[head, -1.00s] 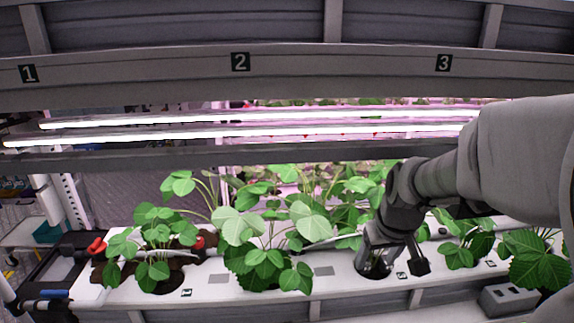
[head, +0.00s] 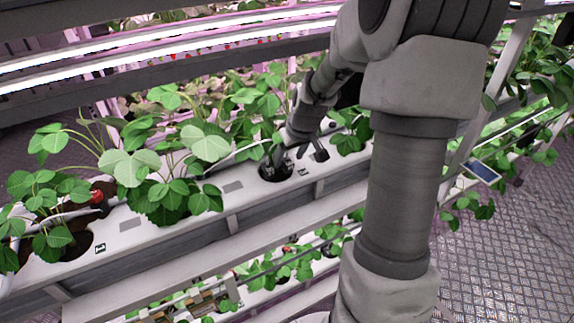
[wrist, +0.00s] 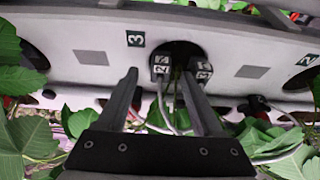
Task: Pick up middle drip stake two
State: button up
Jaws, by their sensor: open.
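Two dark drip stake heads with pale number tags sit side by side in a round planting hole in the wrist view. The left stake head (wrist: 160,68) has a tag that seems to read 2; the right stake head's tag (wrist: 204,71) is tilted and hard to read. Thin tubes run from them toward the camera. My gripper (wrist: 157,74) is open, its two fingers apart with the left stake head between their tips in the picture; I cannot tell if they touch it. In the head view my gripper (head: 278,166) points down at the hole, and its fingertips are hard to make out.
The white planting gutter (head: 130,223) carries strawberry plants (head: 178,165) close to the left of my gripper. A black piece (head: 320,153) stands just right of it. Lit lamp bars (head: 200,35) hang above.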

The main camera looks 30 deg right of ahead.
jog(key=shift+w+f, duration=0.25)
jog(key=shift+f, duration=0.3)
grip_shut()
jog(key=shift+r, duration=0.1)
